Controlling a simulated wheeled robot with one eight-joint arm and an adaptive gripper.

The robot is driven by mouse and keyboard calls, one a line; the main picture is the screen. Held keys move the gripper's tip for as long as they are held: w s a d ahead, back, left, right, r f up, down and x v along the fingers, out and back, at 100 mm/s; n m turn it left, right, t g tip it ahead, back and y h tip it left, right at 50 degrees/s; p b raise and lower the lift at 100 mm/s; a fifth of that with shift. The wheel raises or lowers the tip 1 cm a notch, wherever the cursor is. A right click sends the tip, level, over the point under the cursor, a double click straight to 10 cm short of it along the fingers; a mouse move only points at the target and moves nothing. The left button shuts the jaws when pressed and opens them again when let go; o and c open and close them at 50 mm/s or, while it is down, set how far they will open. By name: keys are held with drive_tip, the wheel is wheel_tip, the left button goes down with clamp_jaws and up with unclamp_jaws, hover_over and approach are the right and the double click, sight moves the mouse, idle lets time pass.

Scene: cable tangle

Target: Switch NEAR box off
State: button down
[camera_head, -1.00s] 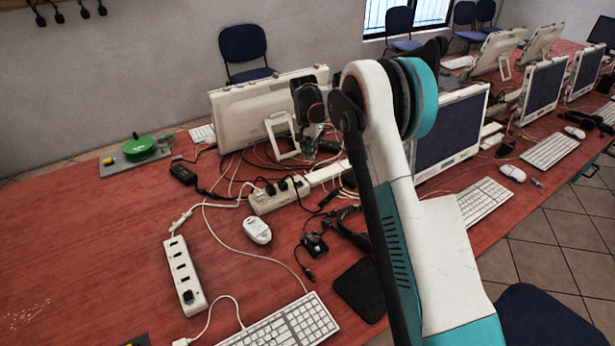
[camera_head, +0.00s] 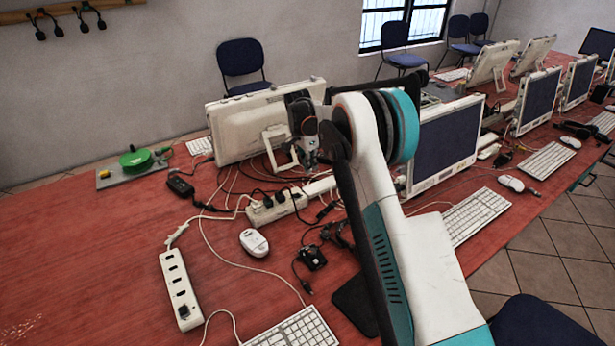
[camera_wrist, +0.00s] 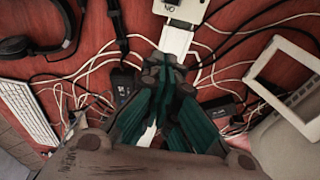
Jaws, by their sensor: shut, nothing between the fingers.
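A white power strip (camera_head: 180,290) lies at the front left of the red table, with a dark square at its near end that may be a switch. A second white strip (camera_head: 275,208) lies farther back, with black plugs in it. A pale box with lettering like "ON" (camera_wrist: 185,8) shows at the top edge of the wrist view, with a white piece below it. I cannot tell which one is the NEAR box. My gripper (camera_head: 311,163) is shut and empty, above the cables by the tilted monitor. In the wrist view its fingertips (camera_wrist: 164,68) point towards the white piece; contact is unclear.
White cables tangle under my gripper. A monitor on a stand (camera_head: 225,128) is close behind it. A white mouse (camera_head: 254,242), a keyboard (camera_head: 297,330) and a green reel (camera_head: 135,158) lie on the table.

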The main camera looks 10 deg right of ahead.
sight(296, 195)
drive_tip(key=f+b, duration=0.1)
drive_tip(key=f, duration=0.2)
drive_tip(key=d+f+b, duration=0.1)
drive_tip(key=f, duration=0.2)
drive_tip(key=f+b, duration=0.1)
drive_tip(key=f, duration=0.3)
drive_tip(key=shift+w+d, duration=0.3)
drive_tip(key=shift+d, duration=0.05)
drive_tip(key=a, duration=0.1)
drive_tip(key=s+a+b, duration=0.1)
drive_tip(key=a+r, duration=0.1)
drive_tip(key=shift+s+a, duration=0.15)
drive_tip(key=shift+a, duration=0.25)
drive_tip(key=shift+a+r, duration=0.1)
drive_tip(key=shift+r, duration=0.05)
drive_tip(key=shift+s+a+r, duration=0.2)
drive_tip(key=shift+a, duration=0.3)
drive_tip(key=shift+r, duration=0.1)
drive_tip(key=shift+a+r+p, duration=0.25)
drive_tip(key=shift+r+p, duration=0.2)
drive_tip(key=shift+r, duration=0.3)
drive_tip(key=shift+d, duration=0.15)
